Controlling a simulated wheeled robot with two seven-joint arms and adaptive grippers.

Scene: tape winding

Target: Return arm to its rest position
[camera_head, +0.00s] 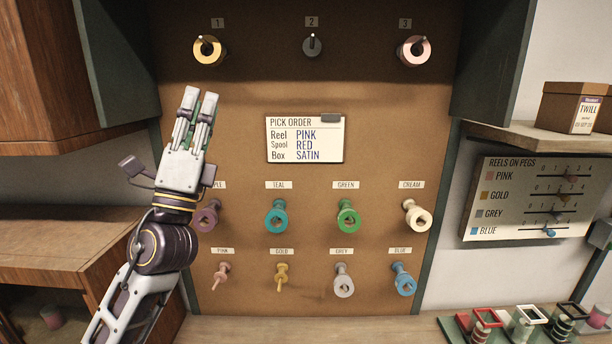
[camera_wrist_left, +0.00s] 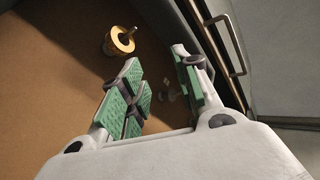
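My left gripper (camera_head: 199,97) is raised in front of the brown pegboard (camera_head: 390,120), below and left of peg 1 with the gold reel (camera_head: 208,50). Its fingers point up. In the left wrist view the two green-padded fingers (camera_wrist_left: 157,58) stand apart with nothing between them. The gold reel (camera_wrist_left: 121,40) shows beyond the fingertips there, apart from them. My left arm (camera_head: 150,255) comes up from the lower left and partly hides the purple spool (camera_head: 207,216) and its label. My right gripper is not in view.
Peg 2 (camera_head: 312,46) has no coloured reel; peg 3 holds a pink reel (camera_head: 414,50). Several spools hang in two lower rows. A pick-order card (camera_head: 305,139) is at the centre. A wooden cabinet (camera_head: 60,60) flanks the left; a shelf (camera_head: 540,137) is at right.

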